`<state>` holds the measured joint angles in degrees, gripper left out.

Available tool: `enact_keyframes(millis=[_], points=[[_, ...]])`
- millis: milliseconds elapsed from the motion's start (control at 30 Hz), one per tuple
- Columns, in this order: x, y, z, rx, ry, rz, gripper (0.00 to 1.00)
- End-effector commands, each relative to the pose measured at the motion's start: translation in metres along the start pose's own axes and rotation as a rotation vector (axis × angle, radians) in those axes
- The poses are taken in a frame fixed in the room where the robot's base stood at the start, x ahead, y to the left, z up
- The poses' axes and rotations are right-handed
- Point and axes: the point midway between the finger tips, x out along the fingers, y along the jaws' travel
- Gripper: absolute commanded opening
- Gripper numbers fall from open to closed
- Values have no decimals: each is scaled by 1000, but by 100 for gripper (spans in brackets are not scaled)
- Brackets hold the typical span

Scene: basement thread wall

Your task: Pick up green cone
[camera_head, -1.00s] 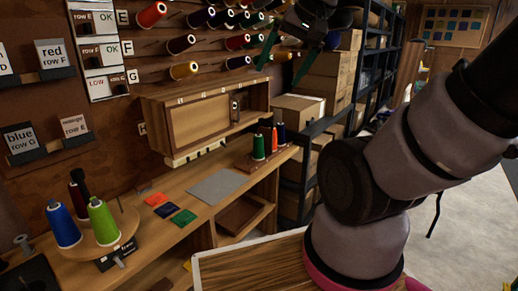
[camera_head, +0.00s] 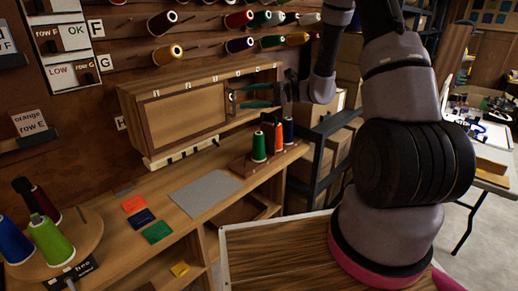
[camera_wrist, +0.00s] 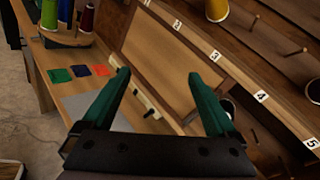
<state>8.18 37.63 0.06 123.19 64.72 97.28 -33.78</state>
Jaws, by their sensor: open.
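A lime-green thread cone (camera_head: 52,242) stands on a round wooden turntable (camera_head: 88,233) at the left end of the bench, with blue and dark red cones. It also shows at the top left of the wrist view (camera_wrist: 49,14). A darker green cone (camera_head: 258,147) stands in a small wooden stand (camera_head: 240,167) beside an orange and a blue cone. My gripper (camera_head: 236,97) has teal fingers, spread and empty, in front of the wooden cabinet, above and left of the darker green cone. In the wrist view my gripper (camera_wrist: 160,75) points toward the cabinet front.
The wooden cabinet (camera_head: 185,117) sits above the bench. Thread cones on wall pegs are above it. A grey mat (camera_head: 205,192) and small orange, blue and green cards (camera_head: 157,232) lie on the bench. Dark shelving with boxes (camera_head: 335,150) stands right of the bench.

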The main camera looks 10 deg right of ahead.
Motion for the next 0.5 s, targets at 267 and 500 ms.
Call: enact_keyframes(millis=[267, 500], points=[[-17, -14, -162, 261, -19, -416, 93], [-43, 2, -250, 355, 32, -646, 93]])
